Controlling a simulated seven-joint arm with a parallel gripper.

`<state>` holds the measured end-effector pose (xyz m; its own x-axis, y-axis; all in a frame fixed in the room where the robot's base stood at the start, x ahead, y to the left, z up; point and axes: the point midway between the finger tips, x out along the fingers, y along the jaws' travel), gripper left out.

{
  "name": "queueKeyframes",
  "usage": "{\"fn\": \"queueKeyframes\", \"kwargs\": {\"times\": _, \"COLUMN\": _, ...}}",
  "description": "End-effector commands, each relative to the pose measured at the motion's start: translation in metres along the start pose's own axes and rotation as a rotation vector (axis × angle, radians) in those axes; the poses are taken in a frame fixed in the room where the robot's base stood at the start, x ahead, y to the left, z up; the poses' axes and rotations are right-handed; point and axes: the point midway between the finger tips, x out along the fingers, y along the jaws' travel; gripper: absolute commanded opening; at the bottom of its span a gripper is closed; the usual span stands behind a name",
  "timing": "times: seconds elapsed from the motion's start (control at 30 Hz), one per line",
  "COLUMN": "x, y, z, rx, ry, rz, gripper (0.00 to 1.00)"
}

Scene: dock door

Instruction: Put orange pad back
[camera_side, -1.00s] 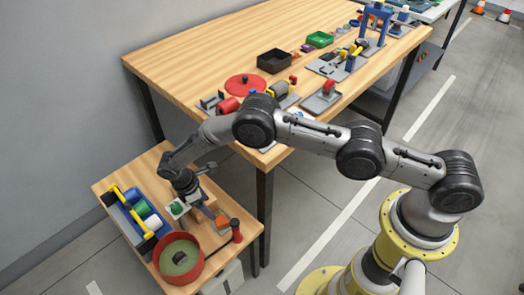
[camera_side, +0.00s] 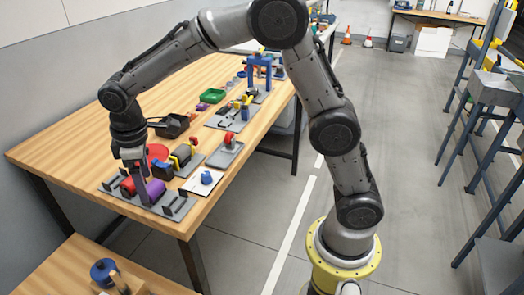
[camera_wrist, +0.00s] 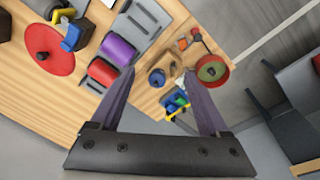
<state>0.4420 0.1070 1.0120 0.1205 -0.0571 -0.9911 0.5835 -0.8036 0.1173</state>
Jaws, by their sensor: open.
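My gripper (camera_wrist: 160,76) is open, with its two fingers spread and nothing between them. In the side view my gripper (camera_side: 139,185) is above the front corner of the long wooden table, near a purple cylinder (camera_side: 156,190) in a grey rack. The same purple cylinder (camera_wrist: 118,50) shows left of the fingers in the wrist view.
The low table holds a blue round part (camera_wrist: 157,77), a red round tray (camera_wrist: 211,68) and a caddy with coloured pieces (camera_wrist: 177,103). On the long table (camera_side: 75,110), a red cylinder (camera_side: 128,187), a red disc (camera_side: 157,152) and a black tray (camera_side: 173,125) stand close by.

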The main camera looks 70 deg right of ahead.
Motion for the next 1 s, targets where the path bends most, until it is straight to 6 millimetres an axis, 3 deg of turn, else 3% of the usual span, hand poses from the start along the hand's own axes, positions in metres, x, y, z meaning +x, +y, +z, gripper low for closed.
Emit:
{"fn": "queueKeyframes", "kwargs": {"times": 0.03, "x": -0.021, "y": 0.003, "z": 0.018, "rx": 0.043, "ry": 0.028, "rz": 0.007, "gripper": 0.79}}
{"fn": "queueKeyframes", "kwargs": {"times": 0.2, "x": -0.070, "y": 0.004, "z": 0.077, "rx": 0.178, "ry": 0.102, "rz": 0.020, "gripper": 0.79}}
{"fn": "queueKeyframes", "kwargs": {"times": 0.4, "x": -0.106, "y": -0.010, "z": 0.150, "rx": 0.333, "ry": 0.190, "rz": 0.035, "gripper": 0.79}}
{"fn": "queueKeyframes", "kwargs": {"times": 0.53, "x": -0.116, "y": -0.025, "z": 0.196, "rx": 0.431, "ry": 0.249, "rz": 0.045, "gripper": 0.79}}
{"fn": "queueKeyframes", "kwargs": {"times": 0.7, "x": -0.116, "y": -0.047, "z": 0.246, "rx": 0.547, "ry": 0.319, "rz": 0.056, "gripper": 0.79}}
{"fn": "queueKeyframes", "kwargs": {"times": 0.83, "x": -0.110, "y": -0.059, "z": 0.269, "rx": 0.606, "ry": 0.355, "rz": 0.061, "gripper": 0.79}}
{"fn": "queueKeyframes", "kwargs": {"times": 1.0, "x": -0.106, "y": -0.067, "z": 0.281, "rx": 0.639, "ry": 0.375, "rz": 0.063, "gripper": 0.79}}
